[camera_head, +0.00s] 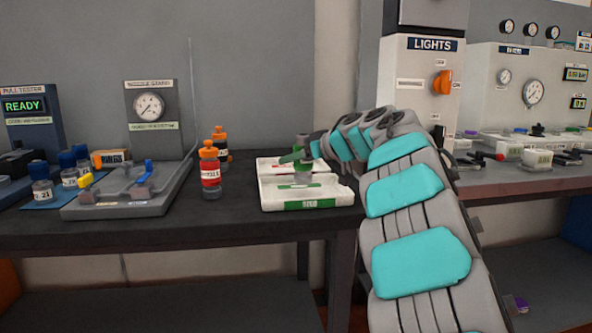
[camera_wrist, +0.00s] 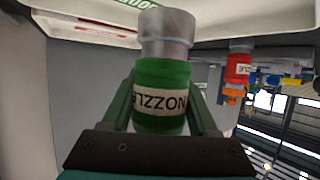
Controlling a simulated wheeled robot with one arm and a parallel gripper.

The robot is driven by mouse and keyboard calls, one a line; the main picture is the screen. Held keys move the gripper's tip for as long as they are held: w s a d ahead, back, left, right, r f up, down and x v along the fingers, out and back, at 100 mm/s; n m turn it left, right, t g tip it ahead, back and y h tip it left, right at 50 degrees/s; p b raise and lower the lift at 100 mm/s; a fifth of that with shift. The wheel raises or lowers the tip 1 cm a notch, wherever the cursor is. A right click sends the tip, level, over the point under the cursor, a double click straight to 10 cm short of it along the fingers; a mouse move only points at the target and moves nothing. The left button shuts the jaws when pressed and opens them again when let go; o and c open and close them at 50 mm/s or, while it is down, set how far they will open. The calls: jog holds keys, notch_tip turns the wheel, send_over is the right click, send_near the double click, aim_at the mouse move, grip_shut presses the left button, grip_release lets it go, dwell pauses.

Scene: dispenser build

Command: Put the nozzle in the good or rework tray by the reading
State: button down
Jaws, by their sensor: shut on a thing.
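My gripper (camera_head: 298,158) is shut on the nozzle, with a finger on each side of it. The nozzle (camera_wrist: 160,88) is green with a white label and a grey metal end. In the head view the nozzle (camera_head: 303,165) looks upright over the trays; whether it touches one is unclear. The front white tray (camera_head: 270,204) has a green label, probably GOOD. Another white tray (camera_head: 264,161) with red marking sits behind it, partly hidden by my gripper and the nozzle. The nozzle gauge (camera_head: 149,106) stands at the left; its needle is too small to read.
A grey fixture (camera_head: 125,205) and blue-capped jars (camera_head: 69,172) are farther left, near a tester (camera_head: 28,115) showing READY. The lights panel (camera_head: 421,80) rises behind my arm. Bare bench shows in front of the bottles.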

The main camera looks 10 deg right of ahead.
notch_tip(320, 180, down, 3)
jog(key=shift+r+b, duration=0.1)
jog(key=shift+b, duration=0.35)
jog(key=shift+c, duration=0.8)
grip_release()
jog(key=shift+f, duration=0.2)
jog(key=shift+r, duration=0.1)
jog(key=v, duration=1.2)
jog(key=shift+p, duration=0.4)
